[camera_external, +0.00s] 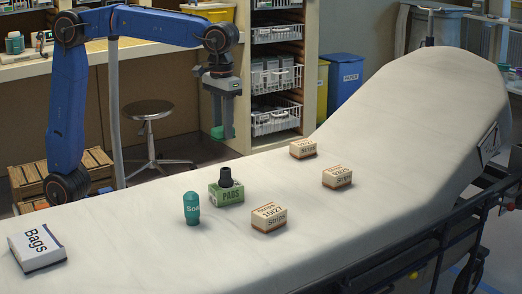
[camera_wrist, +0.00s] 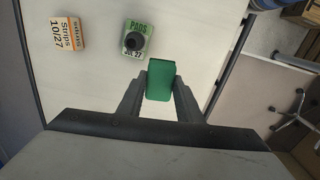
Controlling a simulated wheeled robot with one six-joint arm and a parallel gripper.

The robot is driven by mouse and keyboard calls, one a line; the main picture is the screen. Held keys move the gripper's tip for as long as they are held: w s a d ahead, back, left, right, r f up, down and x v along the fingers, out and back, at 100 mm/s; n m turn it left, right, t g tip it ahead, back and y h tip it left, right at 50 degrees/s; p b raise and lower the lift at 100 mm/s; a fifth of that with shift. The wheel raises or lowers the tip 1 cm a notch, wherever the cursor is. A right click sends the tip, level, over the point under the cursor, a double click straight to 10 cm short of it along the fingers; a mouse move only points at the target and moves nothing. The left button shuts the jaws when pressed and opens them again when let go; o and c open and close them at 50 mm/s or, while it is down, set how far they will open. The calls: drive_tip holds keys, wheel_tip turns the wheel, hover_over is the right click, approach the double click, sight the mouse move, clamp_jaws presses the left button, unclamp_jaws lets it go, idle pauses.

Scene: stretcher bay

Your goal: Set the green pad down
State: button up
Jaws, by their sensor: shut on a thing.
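The green pad (camera_wrist: 160,80) is a plain green block held between the two fingers of my gripper (camera_wrist: 159,98) in the wrist view. In the external view my gripper (camera_external: 220,112) hangs down at the far side of the stretcher, with a bit of green (camera_external: 217,132) at its fingertips. The fingers are shut on the pad, which appears to be held above the stretcher (camera_external: 380,115). A green box marked PADS (camera_external: 228,196) stands on the stretcher, with a black, round-topped object (camera_external: 226,176) on it.
A teal soap bottle (camera_external: 191,208) stands left of the PADS box. Strips boxes lie to the right: one near (camera_external: 269,218), one farther right (camera_external: 337,177), one at the back (camera_external: 303,149). A Bags box (camera_external: 38,250) lies at left. White sheet between them is bare.

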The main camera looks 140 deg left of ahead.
drive_tip(key=w+d, duration=0.4)
drive_tip(key=w, duration=0.3)
drive_tip(key=w+d, duration=0.5)
drive_tip(key=w, duration=0.3)
approach(205, 252)
drive_tip(key=shift+m, duration=0.4)
wheel_tip(205, 252, down, 6)
drive_tip(key=shift+a+r, duration=0.1)
drive_tip(key=o, duration=1)
